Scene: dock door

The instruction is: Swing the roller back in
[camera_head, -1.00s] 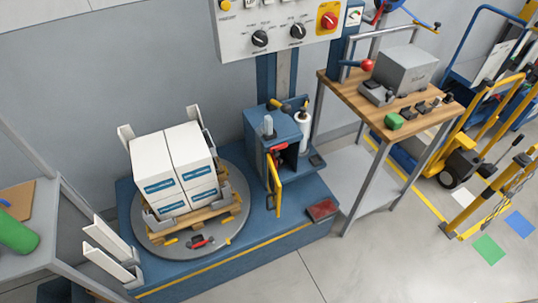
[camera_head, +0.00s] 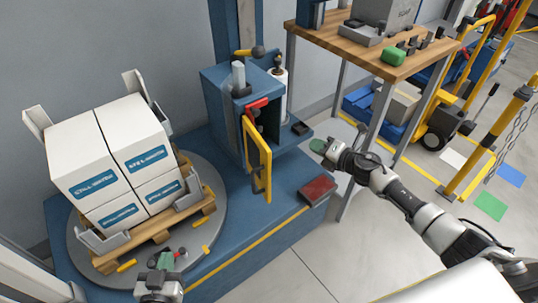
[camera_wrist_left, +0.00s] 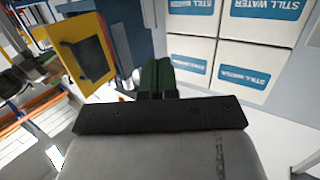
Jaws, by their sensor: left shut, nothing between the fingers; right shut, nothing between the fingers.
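The blue wrapper carriage (camera_head: 225,115) stands on the blue base, beside the turntable (camera_head: 90,255). A yellow framed swing piece (camera_head: 257,160) stands out from its front, near a red handle (camera_head: 257,104); I cannot tell whether this is the roller. A white film roll (camera_head: 279,92) stands upright at the carriage's right side. My left gripper (camera_head: 167,260) is shut and empty over the turntable's front edge; its green fingers also show in the left wrist view (camera_wrist_left: 157,78), apart from the yellow piece (camera_wrist_left: 80,48). My right gripper (camera_head: 319,146) is shut and empty, right of the carriage.
White cartons (camera_head: 110,150) labelled "Still Water" are stacked on a pallet (camera_head: 150,235) on the turntable. A red pedal-like block (camera_head: 318,188) sits at the base's right end. A wooden-topped workbench (camera_head: 350,48) stands at the back right. Floor in front is clear.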

